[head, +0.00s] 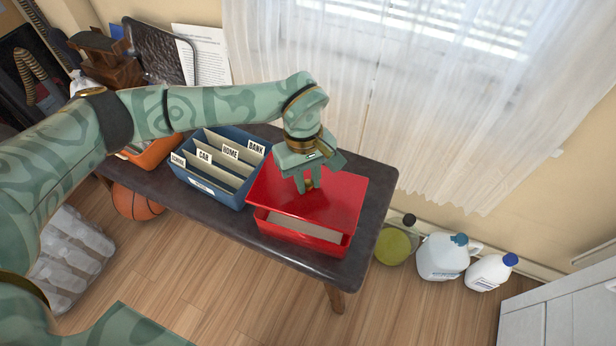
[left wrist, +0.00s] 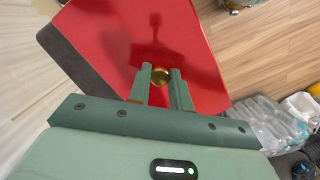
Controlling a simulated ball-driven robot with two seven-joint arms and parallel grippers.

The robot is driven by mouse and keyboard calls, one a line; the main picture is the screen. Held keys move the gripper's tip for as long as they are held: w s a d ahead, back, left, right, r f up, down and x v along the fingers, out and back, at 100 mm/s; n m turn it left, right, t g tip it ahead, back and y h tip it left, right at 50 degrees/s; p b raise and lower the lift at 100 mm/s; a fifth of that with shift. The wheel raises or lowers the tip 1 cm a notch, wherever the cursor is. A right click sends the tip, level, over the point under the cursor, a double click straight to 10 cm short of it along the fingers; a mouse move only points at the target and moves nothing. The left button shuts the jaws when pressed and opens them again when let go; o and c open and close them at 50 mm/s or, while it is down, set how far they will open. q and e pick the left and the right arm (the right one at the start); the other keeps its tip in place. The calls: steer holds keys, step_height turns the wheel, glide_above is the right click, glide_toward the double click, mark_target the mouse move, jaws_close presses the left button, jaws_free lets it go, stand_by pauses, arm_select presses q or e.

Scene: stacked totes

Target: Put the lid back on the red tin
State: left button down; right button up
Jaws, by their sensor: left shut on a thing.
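The red tin (head: 296,236) stands at the right end of the dark table. Its red lid (head: 335,198) is over it, tilted or shifted back, and a gap along the front shows the pale inside of the tin. My left gripper (head: 309,187) is above the lid and shut on its brass knob. In the left wrist view the lid (left wrist: 110,40) fills the middle and the two fingers (left wrist: 160,80) are on either side of the round knob. I cannot tell whether the lid touches the tin's back rim. My right gripper is not in view.
A blue file box (head: 213,186) with labelled dividers stands close to the left of the tin. An orange container (head: 152,152) is farther left. The table's edge (head: 340,275) is just in front of the tin. Jugs (head: 442,257) stand on the floor to the right.

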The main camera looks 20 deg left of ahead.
mark_target(308, 192)
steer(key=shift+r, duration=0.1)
arm_select(q)
steer(key=shift+r+p, duration=0.15)
steer(key=shift+p, duration=0.15)
step_height(308, 192, down, 4)
steer(key=shift+f+b, duration=0.1)
steer(key=shift+b, duration=0.7)
steer(key=shift+f, duration=0.65)
steer(key=shift+f+b, duration=0.45)
steer(key=shift+f, duration=0.15)
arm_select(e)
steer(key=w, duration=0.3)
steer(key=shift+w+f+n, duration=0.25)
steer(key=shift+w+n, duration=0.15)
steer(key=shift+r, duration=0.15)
arm_select(q)
steer(key=shift+p, duration=0.3)
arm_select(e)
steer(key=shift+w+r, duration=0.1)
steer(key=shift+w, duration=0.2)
